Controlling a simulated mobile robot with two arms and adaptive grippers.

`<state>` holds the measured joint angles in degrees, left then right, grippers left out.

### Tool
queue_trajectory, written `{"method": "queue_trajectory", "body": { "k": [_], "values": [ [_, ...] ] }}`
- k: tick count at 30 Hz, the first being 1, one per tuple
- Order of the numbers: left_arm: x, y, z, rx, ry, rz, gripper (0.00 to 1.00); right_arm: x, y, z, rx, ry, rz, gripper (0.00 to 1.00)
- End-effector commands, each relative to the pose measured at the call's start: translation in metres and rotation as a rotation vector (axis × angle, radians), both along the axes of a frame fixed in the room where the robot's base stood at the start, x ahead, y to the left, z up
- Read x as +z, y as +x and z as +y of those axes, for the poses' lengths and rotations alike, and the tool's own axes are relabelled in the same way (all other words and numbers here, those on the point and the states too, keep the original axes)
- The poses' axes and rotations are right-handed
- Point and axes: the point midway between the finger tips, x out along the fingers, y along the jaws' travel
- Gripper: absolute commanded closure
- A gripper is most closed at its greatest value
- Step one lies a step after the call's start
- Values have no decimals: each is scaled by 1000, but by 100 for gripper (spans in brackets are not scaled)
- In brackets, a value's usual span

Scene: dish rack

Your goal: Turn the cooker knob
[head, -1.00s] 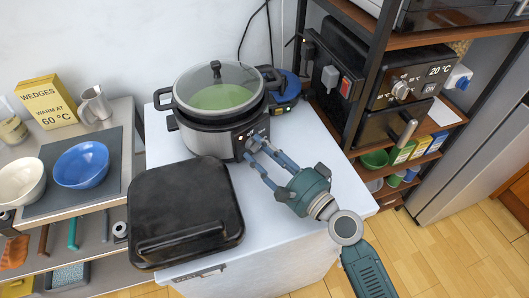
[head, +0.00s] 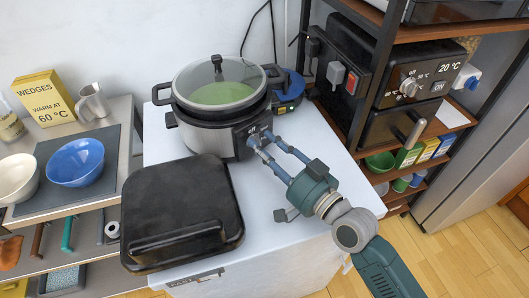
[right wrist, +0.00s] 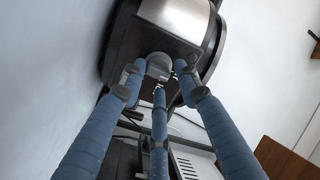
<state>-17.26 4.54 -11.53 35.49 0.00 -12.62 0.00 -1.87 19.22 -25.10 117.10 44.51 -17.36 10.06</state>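The cooker (head: 205,138), a silver and black pot with a glass lid, stands on the white counter. Its dark front panel (head: 240,143) faces my right gripper (head: 262,144). In the right wrist view, a rounded grey knob (right wrist: 158,66) sticks out of this panel. The blue fingers of my right gripper (right wrist: 158,80) reach up to the knob, with fingertips on both sides and one finger below. Whether they press on it cannot be told. In the head view the fingers hide the knob. My left gripper is not in view.
A black lidded case (head: 182,212) lies on the counter in front of the cooker. A blue device (head: 288,92) stands behind it. A dark shelf with an oven (head: 415,85) rises at the right. The counter (head: 335,170) right of my gripper is clear.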

Motion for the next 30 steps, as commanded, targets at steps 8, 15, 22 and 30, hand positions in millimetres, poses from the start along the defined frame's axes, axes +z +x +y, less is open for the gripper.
{"method": "queue_trajectory", "body": {
  "k": [8,15,22,30],
  "values": [
    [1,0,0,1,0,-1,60,-3,-1,1,4,2,12,66],
    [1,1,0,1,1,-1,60,-5,-7,-3,4,0,16,66],
    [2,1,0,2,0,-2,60,-6,-14,-9,5,0,18,66],
    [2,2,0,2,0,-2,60,-5,-17,-11,5,3,17,66]
  ]
}}
